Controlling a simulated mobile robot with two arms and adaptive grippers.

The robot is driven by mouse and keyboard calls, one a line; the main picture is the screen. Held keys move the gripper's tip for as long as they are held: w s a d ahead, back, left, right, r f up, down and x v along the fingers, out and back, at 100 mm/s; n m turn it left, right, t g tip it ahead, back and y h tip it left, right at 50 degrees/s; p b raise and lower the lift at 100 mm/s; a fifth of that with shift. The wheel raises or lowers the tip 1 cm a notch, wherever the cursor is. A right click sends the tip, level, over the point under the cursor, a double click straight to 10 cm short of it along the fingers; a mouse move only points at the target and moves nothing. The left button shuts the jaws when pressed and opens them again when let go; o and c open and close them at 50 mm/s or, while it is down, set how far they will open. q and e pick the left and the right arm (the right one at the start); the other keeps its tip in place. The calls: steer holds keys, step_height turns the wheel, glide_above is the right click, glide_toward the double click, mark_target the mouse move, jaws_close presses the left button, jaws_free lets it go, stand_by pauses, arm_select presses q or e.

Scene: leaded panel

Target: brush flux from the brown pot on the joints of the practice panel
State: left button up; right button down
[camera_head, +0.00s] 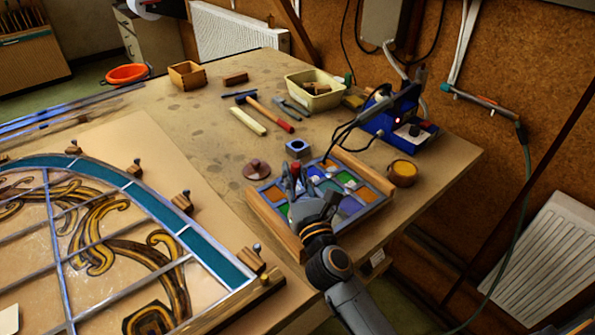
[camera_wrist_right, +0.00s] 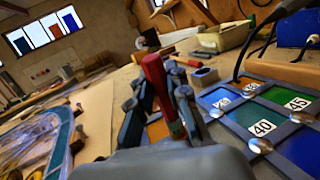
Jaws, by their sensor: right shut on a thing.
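The practice panel (camera_head: 352,206) lies in a wooden frame on the bench, with coloured panes and grey lead joints. Its numbered panes also show in the right wrist view (camera_wrist_right: 263,127). My right gripper (camera_head: 294,184) is over the panel's left side. It is shut on a red-handled tool (camera_wrist_right: 152,76), seemingly the flux brush, with the handle up. The tool's lower end is hidden, so I cannot tell whether it touches a joint. A round amber-brown pot (camera_head: 403,175) stands right of the panel. My left gripper is out of view.
A brown knobbed lid (camera_head: 256,170) and a small blue-grey block (camera_head: 299,148) lie behind the panel. A blue soldering station (camera_head: 399,118) with cables stands back right. A hammer (camera_head: 270,115) lies farther back. A large leaded window (camera_head: 110,240) fills the left.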

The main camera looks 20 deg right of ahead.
steer(key=shift+s+a, duration=0.15)
steer(key=shift+a, duration=0.15)
steer(key=shift+d, duration=0.1)
steer(key=shift+w+d, duration=0.35)
steer(key=shift+d, duration=0.45)
steer(key=shift+a, duration=0.1)
steer(key=shift+s+a, duration=0.35)
steer(key=shift+a, duration=0.5)
steer(key=shift+w+d+p, duration=0.1)
steer(key=shift+d+p, duration=0.2)
steer(key=shift+d, duration=0.05)
